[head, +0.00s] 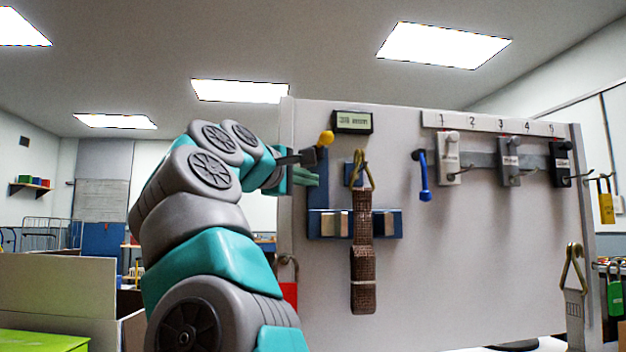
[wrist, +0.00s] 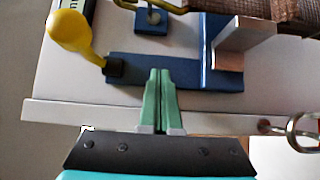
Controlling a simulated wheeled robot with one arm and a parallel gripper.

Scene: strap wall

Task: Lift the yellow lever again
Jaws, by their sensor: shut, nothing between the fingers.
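The yellow lever (head: 325,138) with its round knob is at the upper left of the panel, beside a small display. In the wrist view the lever (wrist: 70,32) rises from a dark pivot at the end of a blue bracket (wrist: 190,75). My gripper (head: 313,178) is just below the lever in the head view. In the wrist view its green fingers (wrist: 159,72) are together and empty, over the bracket's edge and to the right of the lever. They are apart from the lever. Whether the fingertips touch the bracket cannot be told.
A brown strap (head: 362,260) hangs from a brass hook beside the blue bracket. A small display (head: 352,122) sits above. A blue handle (head: 425,178) and numbered hooks are on the right. A red padlock (head: 289,292) hangs at the panel's left edge. The panel's lower middle is bare.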

